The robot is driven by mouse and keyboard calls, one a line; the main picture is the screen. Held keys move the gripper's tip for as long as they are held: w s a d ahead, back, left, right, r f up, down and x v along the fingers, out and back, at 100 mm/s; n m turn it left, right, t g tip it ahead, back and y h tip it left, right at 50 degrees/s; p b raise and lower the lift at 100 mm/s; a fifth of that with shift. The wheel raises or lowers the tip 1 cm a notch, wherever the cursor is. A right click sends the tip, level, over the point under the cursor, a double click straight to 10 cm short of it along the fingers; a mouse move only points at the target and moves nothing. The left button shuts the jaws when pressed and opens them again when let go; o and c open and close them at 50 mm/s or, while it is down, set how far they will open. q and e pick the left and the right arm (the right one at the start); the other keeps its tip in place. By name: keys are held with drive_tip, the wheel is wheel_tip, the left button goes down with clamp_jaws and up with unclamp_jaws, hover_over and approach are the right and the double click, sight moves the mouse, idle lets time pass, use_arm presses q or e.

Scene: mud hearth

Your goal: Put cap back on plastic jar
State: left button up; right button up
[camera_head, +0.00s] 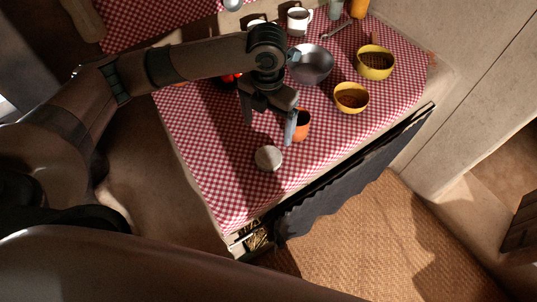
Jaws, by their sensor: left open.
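A round whitish disc that looks like the cap (268,158) lies on the red-and-white checked cloth, near the front edge of the counter. An orange-brown container (303,125), perhaps the plastic jar, stands behind and to the right of it, partly hidden by a finger of my left gripper. My left gripper (269,129) points down, open and empty, with its fingers spread above the cloth. In the picture it is just above the disc and left of the container. I cannot tell its exact height. My right gripper is not in view.
A grey metal bowl (312,66) and two yellow bowls (375,64) (351,98) stand to the right. A white mug (298,20) is at the back. Something red (231,77) shows beneath my arm. The checked cloth (215,180) is clear at the front left.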

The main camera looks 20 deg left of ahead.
use_arm(q)
drive_tip(key=p, duration=0.2)
hover_over(268, 157)
wheel_tip(268, 157, down, 7)
drive_tip(key=shift+w+f, duration=0.1)
drive_tip(key=shift+f, duration=0.6)
drive_tip(key=shift+f+p, duration=0.7)
drive_tip(key=shift+p, duration=0.1)
wheel_tip(268, 157, down, 3)
drive_tip(key=shift+p, duration=0.65)
drive_tip(key=shift+f, duration=0.4)
drive_tip(key=shift+c, duration=0.2)
drive_tip(key=c, duration=1.1)
